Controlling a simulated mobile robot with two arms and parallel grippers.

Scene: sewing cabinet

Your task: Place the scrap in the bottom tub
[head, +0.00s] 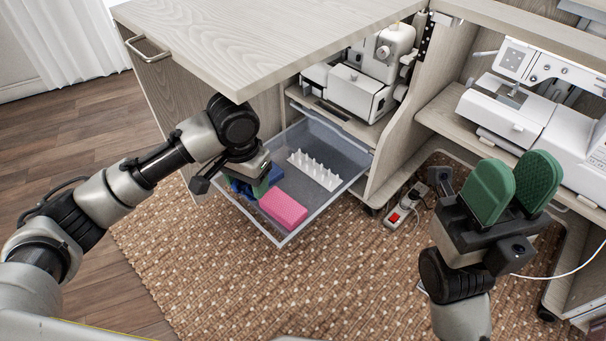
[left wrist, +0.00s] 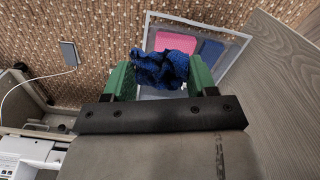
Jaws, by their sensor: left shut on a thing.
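My left gripper (head: 262,186) is over the pulled-out bottom tub (head: 342,181), a translucent grey drawer. In the left wrist view the green fingers (left wrist: 160,78) are shut on a crumpled dark blue scrap (left wrist: 160,68). The scrap is held above the tub (left wrist: 236,58); the gap to the tub floor is hard to judge. In the head view the gripper mostly hides it, and blue there may be scrap or block. My right gripper (head: 514,186) is open and empty, with its green pads apart, at the right.
The tub holds a pink block (head: 283,208), a dark blue block (left wrist: 210,48) and a white spiked rack (head: 314,170). The cabinet's wooden top (head: 260,40) overhangs the tub's back. A power strip (head: 400,211) lies to the right; the rug (head: 300,290) in front is clear.

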